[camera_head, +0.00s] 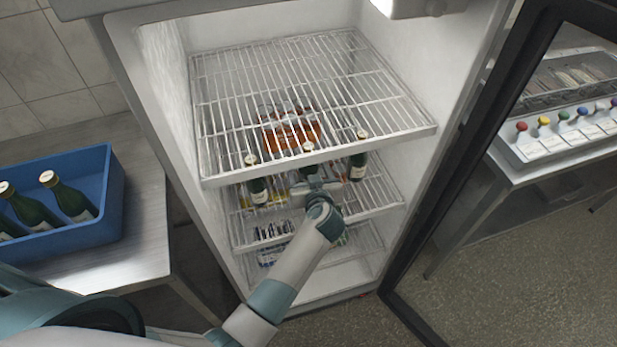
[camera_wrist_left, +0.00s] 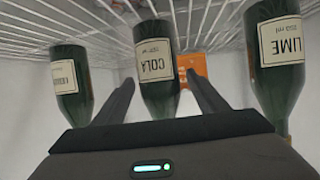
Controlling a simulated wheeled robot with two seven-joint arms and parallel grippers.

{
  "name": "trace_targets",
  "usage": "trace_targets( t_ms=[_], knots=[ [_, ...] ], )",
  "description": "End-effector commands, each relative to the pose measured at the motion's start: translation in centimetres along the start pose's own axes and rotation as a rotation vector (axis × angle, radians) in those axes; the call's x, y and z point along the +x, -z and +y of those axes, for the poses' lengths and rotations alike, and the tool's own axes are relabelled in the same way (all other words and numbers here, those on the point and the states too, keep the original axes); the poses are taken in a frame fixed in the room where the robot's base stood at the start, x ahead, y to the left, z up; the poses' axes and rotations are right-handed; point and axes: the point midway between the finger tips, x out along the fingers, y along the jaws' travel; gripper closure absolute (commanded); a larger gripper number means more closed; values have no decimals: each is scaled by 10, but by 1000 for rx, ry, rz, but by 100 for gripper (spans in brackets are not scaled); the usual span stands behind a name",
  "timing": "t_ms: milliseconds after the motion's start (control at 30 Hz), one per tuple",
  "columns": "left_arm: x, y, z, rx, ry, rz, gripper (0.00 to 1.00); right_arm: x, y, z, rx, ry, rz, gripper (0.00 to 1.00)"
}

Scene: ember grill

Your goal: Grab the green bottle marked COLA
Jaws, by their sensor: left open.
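The green COLA bottle (camera_wrist_left: 155,50) stands between the two fingers of my left gripper (camera_wrist_left: 160,78) in the left wrist view, which is upside down. The gripper is open, with a finger on each side of the bottle; I cannot tell whether either touches it. In the head view the COLA bottle (camera_head: 308,149) is the middle one of three green bottles in the fridge, largely hidden by my left gripper (camera_head: 312,182). A green LIME bottle (camera_wrist_left: 275,85) stands to its right in the left wrist view, and another green bottle (camera_wrist_left: 68,85) to its left. My right gripper is out of view.
Wire shelves (camera_head: 320,80) span the fridge, the top one above the bottles. An orange item (camera_wrist_left: 196,66) is behind the COLA bottle. The open fridge door (camera_head: 455,160) stands right. A blue crate (camera_head: 100,215) with green bottles is on the left table (camera_head: 140,170).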

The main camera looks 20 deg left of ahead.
Motion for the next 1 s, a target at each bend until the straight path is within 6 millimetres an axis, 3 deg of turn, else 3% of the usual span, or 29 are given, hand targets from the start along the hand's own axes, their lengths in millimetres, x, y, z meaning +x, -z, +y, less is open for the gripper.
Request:
trace_targets(
  t_ms=[567,833,1000],
  knots=[
    [3,0,0,1,0,0,34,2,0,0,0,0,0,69],
    [2,2,0,0,-1,2,93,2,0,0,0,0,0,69],
    [2,2,0,0,-1,2,93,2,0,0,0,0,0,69]
  ],
)
